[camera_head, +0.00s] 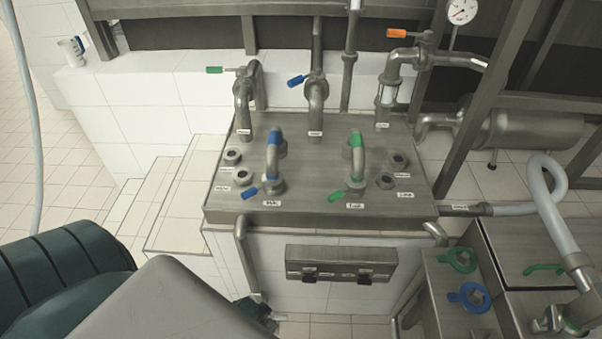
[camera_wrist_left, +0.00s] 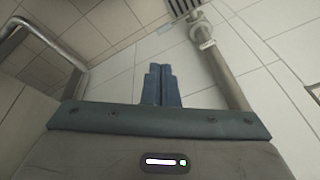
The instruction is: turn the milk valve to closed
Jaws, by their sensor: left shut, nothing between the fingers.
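A steel valve panel (camera_head: 315,190) stands in the middle of the head view. Small labels sit by its fittings and are too blurred to read surely, so I cannot tell for certain which valve is the milk valve. A front valve with a blue lever (camera_head: 249,193) is at the left, by a label that may read milk. A front valve with a green lever (camera_head: 336,196) is to its right. My left gripper (camera_wrist_left: 161,85) is shut and empty in the left wrist view, before white tiles and a pipe. It is low, apart from the valves. My right gripper is not seen.
Behind are pipes with a green lever (camera_head: 214,70), a blue lever (camera_head: 296,81) and an orange lever (camera_head: 397,33). A switch box (camera_head: 340,263) hangs below the panel. A bent steel pipe (camera_head: 246,255) runs down its left front. Tiled steps (camera_head: 170,205) are at left.

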